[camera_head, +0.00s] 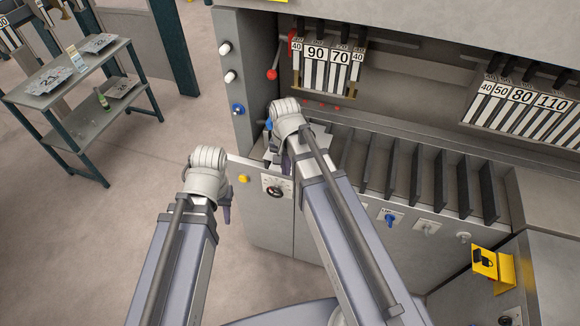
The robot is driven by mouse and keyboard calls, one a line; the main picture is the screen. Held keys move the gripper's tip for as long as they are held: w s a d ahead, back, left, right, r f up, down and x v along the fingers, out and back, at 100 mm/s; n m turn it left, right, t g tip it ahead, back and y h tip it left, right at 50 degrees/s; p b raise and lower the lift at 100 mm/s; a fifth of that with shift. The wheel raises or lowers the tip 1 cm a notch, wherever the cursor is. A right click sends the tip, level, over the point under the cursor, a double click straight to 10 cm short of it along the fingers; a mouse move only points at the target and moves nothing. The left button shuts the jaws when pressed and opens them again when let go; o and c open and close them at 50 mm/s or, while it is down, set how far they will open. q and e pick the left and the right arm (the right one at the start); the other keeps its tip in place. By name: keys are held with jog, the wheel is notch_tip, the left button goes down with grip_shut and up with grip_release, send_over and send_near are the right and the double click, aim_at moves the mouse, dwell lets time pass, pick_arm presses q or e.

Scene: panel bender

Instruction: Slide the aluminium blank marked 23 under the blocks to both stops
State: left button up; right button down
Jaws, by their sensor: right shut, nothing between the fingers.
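A pale flat sheet (256,151) lies at the left end of the machine's front bed, mostly hidden behind my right gripper and arm. No number shows on it, so I cannot tell if it is blank 23. My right gripper (285,168) is shut and empty, pointing down over the bed's front edge beside the sheet. My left gripper (226,208) hangs in front of the machine, left of the right one, apart from the sheet. Its finger gap is not visible. The blocks (325,72) hang in a row above the bed, marked 40, 90, 70, 40. The stops are not distinguishable.
A second block row (520,105) hangs at the right. Dark upright ribs (418,178) line the bed. A red-knobbed lever (272,74) is left of the blocks. A two-shelf cart (88,130) at the left holds several numbered plates. Floor between cart and machine is clear.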

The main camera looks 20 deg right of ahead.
jog(key=shift+d+f, duration=0.1)
jog(key=shift+f, duration=0.05)
jog(key=w+d+f+b, duration=0.2)
jog(key=w+f+b, duration=0.1)
jog(key=f+b, duration=0.6)
jog(key=shift+w+f+b, duration=0.2)
jog(key=shift+f+b, duration=0.15)
jog(key=shift+b, duration=0.15)
jog(key=shift+d, duration=0.1)
jog(key=w+d, duration=0.1)
jog(key=w, duration=0.1)
jog(key=w+d, duration=0.1)
jog(key=w, duration=0.1)
jog(key=w+d, duration=0.2)
jog(key=shift+s+a, duration=0.1)
jog(key=shift+s, duration=0.1)
